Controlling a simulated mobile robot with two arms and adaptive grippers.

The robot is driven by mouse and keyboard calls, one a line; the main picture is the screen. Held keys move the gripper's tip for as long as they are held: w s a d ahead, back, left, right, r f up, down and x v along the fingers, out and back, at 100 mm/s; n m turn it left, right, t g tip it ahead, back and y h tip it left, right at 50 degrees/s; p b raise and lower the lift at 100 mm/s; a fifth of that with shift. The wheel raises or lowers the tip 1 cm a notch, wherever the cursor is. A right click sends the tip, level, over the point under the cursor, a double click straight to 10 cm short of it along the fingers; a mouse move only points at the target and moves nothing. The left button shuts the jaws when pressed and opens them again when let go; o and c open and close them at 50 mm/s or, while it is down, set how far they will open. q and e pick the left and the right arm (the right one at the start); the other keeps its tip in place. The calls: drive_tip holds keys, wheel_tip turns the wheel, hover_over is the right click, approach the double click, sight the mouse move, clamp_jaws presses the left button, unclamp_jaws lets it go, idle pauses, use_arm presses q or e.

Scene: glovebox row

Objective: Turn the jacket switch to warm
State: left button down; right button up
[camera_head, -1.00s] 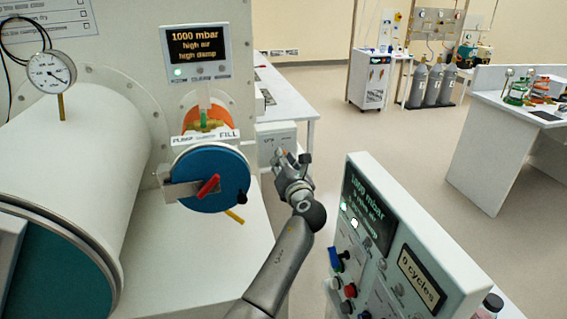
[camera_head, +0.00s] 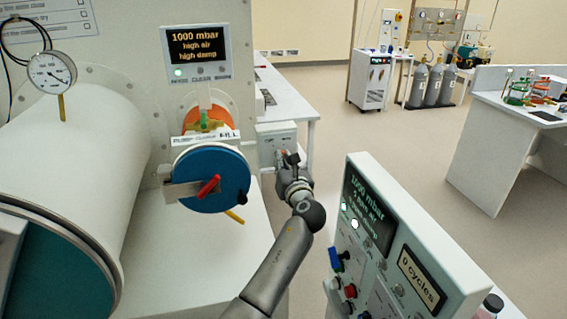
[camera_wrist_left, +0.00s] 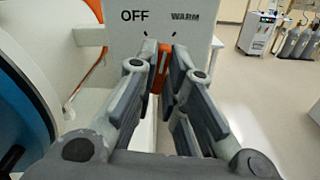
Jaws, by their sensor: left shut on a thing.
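The jacket switch is a pale box (camera_head: 276,133) on the side of the cabinet, behind the blue round door. In the left wrist view its face (camera_wrist_left: 205,17) reads OFF at the left and WARM at the right, with a short dark mark under each word. Its orange-red lever (camera_wrist_left: 161,68) stands between the two marks, nearly upright, its top leaning slightly right. My left gripper (camera_head: 284,160) reaches the box's front. In the wrist view this gripper (camera_wrist_left: 160,73) is shut on the lever, one finger on each side, partly hiding it. My right gripper is not in view.
The blue round door (camera_head: 209,180) with a red handle (camera_head: 208,187) is close left of my gripper. A control panel (camera_head: 405,240) stands at the right of my arm. A large white cylinder (camera_head: 75,165) fills the left. Open floor lies beyond.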

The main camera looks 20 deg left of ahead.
use_arm(q)
drive_tip(key=shift+n, duration=1)
drive_tip(key=c, duration=1.5)
unclamp_jaws()
drive_tip(key=shift+s, duration=0.1)
drive_tip(key=v, duration=1.2)
